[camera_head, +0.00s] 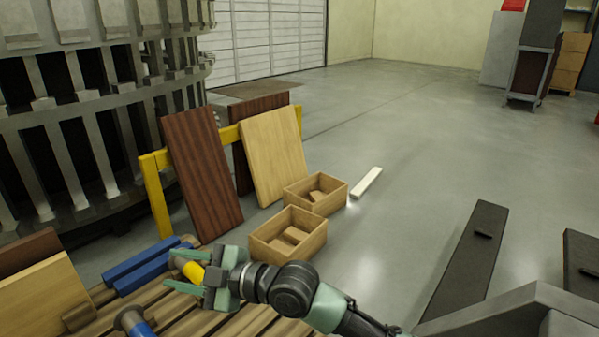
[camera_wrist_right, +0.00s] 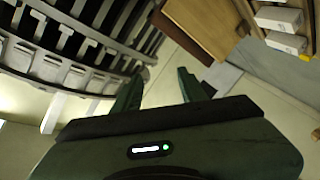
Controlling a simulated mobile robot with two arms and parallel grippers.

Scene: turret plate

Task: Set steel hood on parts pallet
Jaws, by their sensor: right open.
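The parts pallet (camera_head: 240,322) is a deck of wooden slats at the lower left of the head view. My right gripper (camera_head: 178,270) is over its far part, with green fingers apart. A yellow cylinder with a pale end (camera_head: 193,272) shows at the fingers; I cannot tell if it is between or beyond them. In the right wrist view the open fingers (camera_wrist_right: 158,88) have nothing between them. A blue cylinder with a grey disc-like top (camera_head: 130,319) stands at the pallet's near edge. I cannot make out a steel hood for sure. My left gripper is not in view.
Panels (camera_head: 203,165) lean on a yellow rail (camera_head: 155,195) before a large slatted steel ring (camera_head: 90,130).

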